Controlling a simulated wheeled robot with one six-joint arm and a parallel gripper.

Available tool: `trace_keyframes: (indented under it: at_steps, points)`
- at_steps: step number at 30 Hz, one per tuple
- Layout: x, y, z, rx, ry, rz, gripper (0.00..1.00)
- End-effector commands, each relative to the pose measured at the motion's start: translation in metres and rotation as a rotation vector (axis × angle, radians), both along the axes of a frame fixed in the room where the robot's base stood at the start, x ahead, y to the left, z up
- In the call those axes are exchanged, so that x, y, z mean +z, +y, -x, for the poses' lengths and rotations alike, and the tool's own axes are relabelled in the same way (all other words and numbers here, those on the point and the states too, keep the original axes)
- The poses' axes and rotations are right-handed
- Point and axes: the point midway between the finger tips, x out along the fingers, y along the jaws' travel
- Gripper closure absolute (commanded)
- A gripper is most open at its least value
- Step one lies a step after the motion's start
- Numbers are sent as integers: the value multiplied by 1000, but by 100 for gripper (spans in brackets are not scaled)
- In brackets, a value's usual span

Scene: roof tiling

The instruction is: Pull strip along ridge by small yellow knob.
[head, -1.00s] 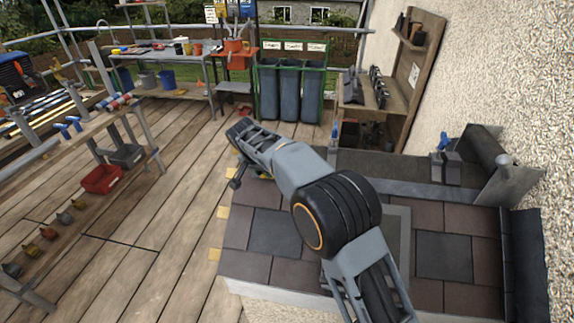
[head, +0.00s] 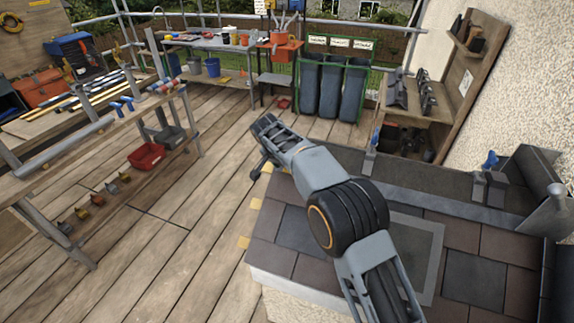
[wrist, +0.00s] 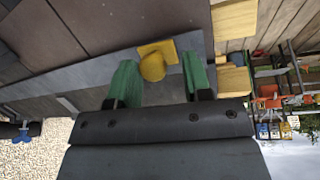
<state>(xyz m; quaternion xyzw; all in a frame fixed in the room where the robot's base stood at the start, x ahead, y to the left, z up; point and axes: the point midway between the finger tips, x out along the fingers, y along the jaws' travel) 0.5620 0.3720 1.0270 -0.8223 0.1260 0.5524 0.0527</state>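The small yellow knob (wrist: 153,66) sits on a square yellow plate near the end of a flat grey strip (wrist: 85,78) in the wrist view. My gripper (wrist: 160,82) has two green fingers, spread apart. The knob appears between them in the picture, nearer the left finger, with a visible gap on the right. I cannot tell whether the left finger touches it. In the head view a grey strip (head: 462,208) runs along the upper edge of the tiled roof (head: 475,280). My arm crosses in front of the roof there, and my fingertips and the knob are not visible.
Yellowish wood blocks (wrist: 235,20) stick out beside the roof's end in the wrist view. A blue-handled clamp (head: 490,162) stands at the ridge's right part. A wooden shelf unit (head: 455,75) and green-framed bins (head: 333,85) stand behind. The plank floor (head: 160,235) left of the roof is clear.

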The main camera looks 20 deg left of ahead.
Motion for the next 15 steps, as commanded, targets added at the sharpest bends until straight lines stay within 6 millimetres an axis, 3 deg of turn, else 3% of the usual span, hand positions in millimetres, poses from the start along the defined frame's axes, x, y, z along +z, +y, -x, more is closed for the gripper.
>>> trace_keyframes:
  at_steps: [10,15]
  points:
    - [0,-3,-1,-5,3,3,46]
    - [15,0,5,-4,0,3,46]
